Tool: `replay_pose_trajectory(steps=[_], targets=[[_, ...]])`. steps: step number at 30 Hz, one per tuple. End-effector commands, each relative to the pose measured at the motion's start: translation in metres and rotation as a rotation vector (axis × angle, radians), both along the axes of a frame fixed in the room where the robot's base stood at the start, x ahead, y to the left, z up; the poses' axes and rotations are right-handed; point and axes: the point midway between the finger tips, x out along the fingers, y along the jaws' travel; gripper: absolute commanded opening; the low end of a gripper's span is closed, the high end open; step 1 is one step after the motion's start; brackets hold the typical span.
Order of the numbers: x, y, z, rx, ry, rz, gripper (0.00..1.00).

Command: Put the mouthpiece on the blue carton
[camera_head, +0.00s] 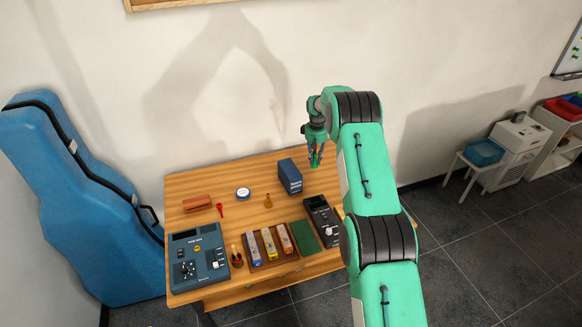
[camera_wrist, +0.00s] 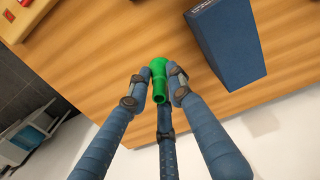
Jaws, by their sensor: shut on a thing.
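My gripper (camera_head: 315,153) is shut on a small green mouthpiece (camera_wrist: 158,80), held between its fingertips. The mouthpiece also shows as a green spot at the fingertips in the head view (camera_head: 314,164). It looks held above the table, at the right and back of it. The blue carton (camera_head: 290,177) stands upright on the table, to the left of my gripper and a little lower in the head view. In the wrist view the carton (camera_wrist: 237,50) is at the upper right, apart from my gripper (camera_wrist: 160,78) and the mouthpiece.
The wooden table (camera_head: 240,209) also bears a red funnel-like piece (camera_head: 220,210), an amber piece (camera_head: 268,202), a round tin (camera_head: 243,193) and a reddish-brown block (camera_head: 197,203). Several small boxes and two dark devices line the front. A blue instrument case (camera_head: 75,200) stands at left.

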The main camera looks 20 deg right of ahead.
Motion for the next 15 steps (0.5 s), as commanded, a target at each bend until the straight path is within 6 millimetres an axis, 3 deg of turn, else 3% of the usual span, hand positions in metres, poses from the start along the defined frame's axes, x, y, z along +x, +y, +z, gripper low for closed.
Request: replay_pose_trajectory(steps=[15], targets=[[-0.1, 0.088, 0.033, -0.004, -0.002, 0.05, 0.0]])
